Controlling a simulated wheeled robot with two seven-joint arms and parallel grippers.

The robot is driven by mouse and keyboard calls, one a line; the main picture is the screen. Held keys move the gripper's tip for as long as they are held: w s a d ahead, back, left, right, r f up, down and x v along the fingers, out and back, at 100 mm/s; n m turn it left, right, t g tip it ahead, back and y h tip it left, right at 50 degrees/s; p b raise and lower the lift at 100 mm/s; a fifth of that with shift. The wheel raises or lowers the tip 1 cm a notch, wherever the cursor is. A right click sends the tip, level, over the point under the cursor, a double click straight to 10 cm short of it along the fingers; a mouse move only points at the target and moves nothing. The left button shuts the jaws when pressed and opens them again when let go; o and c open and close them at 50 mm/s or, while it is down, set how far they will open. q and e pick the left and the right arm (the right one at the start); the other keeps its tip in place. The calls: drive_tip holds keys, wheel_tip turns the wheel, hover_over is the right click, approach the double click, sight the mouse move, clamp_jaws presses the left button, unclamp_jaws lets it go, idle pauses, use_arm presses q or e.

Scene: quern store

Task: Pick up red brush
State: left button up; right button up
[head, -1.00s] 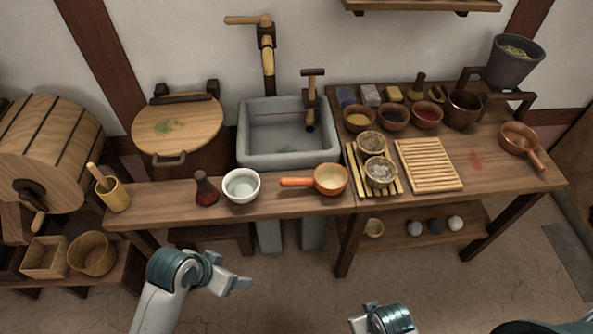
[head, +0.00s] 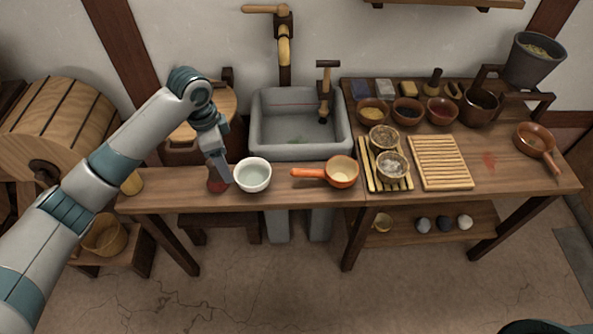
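The red brush (head: 214,186), dark at the top with a red lower part, stands upright on the narrow left bench in the head view, just left of a white bowl. My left gripper (head: 221,171) reaches down from above at the brush and hides most of its upper part. Its fingers overlap the brush in the picture. I cannot tell whether they are open or shut on it. My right gripper is out of view.
The white bowl (head: 252,174) stands close to the right of my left gripper, with an orange-handled pan (head: 341,171) beyond it. A stone sink (head: 300,152) is behind the bench. A bamboo cup (head: 132,184) stands left, partly behind my arm.

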use_arm(q)
wheel_tip(320, 180, up, 6)
drive_tip(key=r+y, duration=0.1)
hover_over(212, 162)
drive_tip(key=shift+f, duration=0.25)
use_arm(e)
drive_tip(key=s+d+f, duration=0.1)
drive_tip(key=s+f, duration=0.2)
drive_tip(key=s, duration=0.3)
use_arm(q)
drive_tip(key=shift+f, duration=0.1)
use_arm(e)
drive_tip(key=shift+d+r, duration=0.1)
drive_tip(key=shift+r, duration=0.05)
use_arm(q)
wheel_tip(212, 162, down, 11)
drive_tip(key=p, duration=0.3)
drive_tip(key=shift+p, duration=0.35)
drive_tip(key=shift+f, duration=0.55)
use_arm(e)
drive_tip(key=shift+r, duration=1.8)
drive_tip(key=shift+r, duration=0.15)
